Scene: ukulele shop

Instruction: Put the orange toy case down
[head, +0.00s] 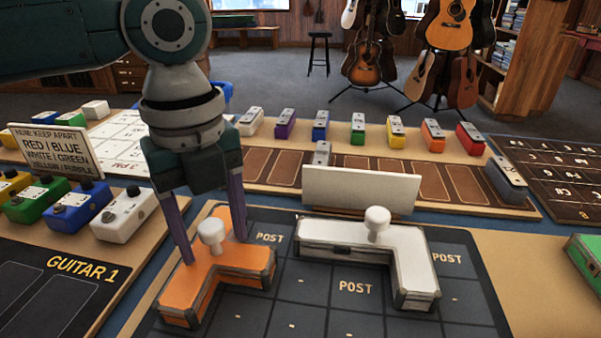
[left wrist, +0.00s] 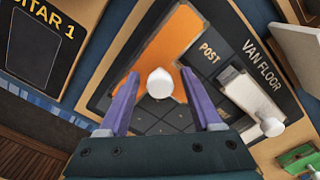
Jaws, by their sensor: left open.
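The orange toy case (head: 232,262) is an angular block with grey edges and a white knob (head: 211,231) on top. It appears to lie on the left part of the dark gridded mat (head: 290,325). My left gripper (head: 215,250) is over it, open, with one purple finger on each side of the knob. In the left wrist view the orange case (left wrist: 172,48) shows beyond the fingers, and its knob (left wrist: 160,83) stands between them with a gap on both sides. My right gripper is in no view.
A white L-shaped case (head: 340,236) with a knob lies on the mat to the right, before an upright white panel (head: 360,190). A sign (head: 55,150) and several coloured pedals (head: 68,206) stand at left. A green case (head: 585,258) is at far right.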

